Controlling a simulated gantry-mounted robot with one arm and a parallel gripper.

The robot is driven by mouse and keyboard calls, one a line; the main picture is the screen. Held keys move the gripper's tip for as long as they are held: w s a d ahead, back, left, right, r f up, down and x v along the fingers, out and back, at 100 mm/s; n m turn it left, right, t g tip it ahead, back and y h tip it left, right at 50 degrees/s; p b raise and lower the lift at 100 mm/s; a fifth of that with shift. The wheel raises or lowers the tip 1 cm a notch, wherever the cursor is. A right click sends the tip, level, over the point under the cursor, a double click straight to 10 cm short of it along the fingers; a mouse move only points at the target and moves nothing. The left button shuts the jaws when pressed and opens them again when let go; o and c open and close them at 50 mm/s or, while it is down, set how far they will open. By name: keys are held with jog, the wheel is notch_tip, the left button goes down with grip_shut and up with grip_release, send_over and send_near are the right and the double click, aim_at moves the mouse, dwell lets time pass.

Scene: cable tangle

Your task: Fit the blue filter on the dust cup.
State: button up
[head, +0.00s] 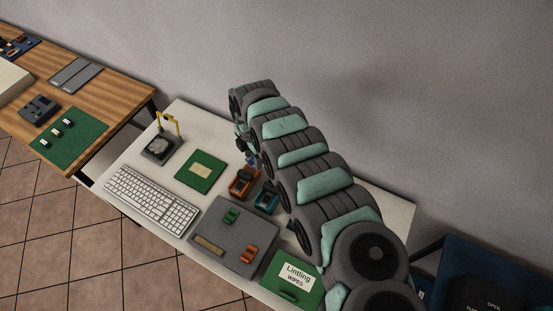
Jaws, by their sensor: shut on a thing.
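My gripper (250,156) points down over the back middle of the white table, partly hidden by my arm. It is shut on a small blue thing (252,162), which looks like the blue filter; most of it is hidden. Just below stand an orange open-topped holder (241,186) with a dark thing in it and a teal holder (266,201) to its right. I cannot tell for sure which of these, if any, is the dust cup. The held piece seems to be above the orange holder, but contact cannot be judged.
A grey mat (222,252) carries a green block (231,216) and an orange block (249,254). A keyboard (151,200), a green board (200,171), a dark device with a yellow frame (161,149) and the wipes pack (296,273) surround it. A wooden table (111,93) stands left.

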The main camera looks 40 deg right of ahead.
jog(key=s+d+f+n+b, duration=0.2)
jog(key=s+d+f+n, duration=0.2)
jog(key=f, duration=0.4)
jog(key=shift+s+d+f+n, duration=0.3)
jog(key=shift+s+d, duration=0.25)
jog(key=shift+s, duration=0.35)
jog(key=shift+d+f+b, duration=0.1)
jog(key=shift+f+b, duration=0.3)
jog(key=shift+b, duration=0.25)
jog(key=shift+f+b, duration=0.6)
jog(key=shift+f, duration=0.2)
jog(key=shift+f, duration=0.15)
jog(key=shift+f+b, duration=0.55)
jog(key=shift+b, duration=0.05)
jog(key=shift+f, duration=0.1)
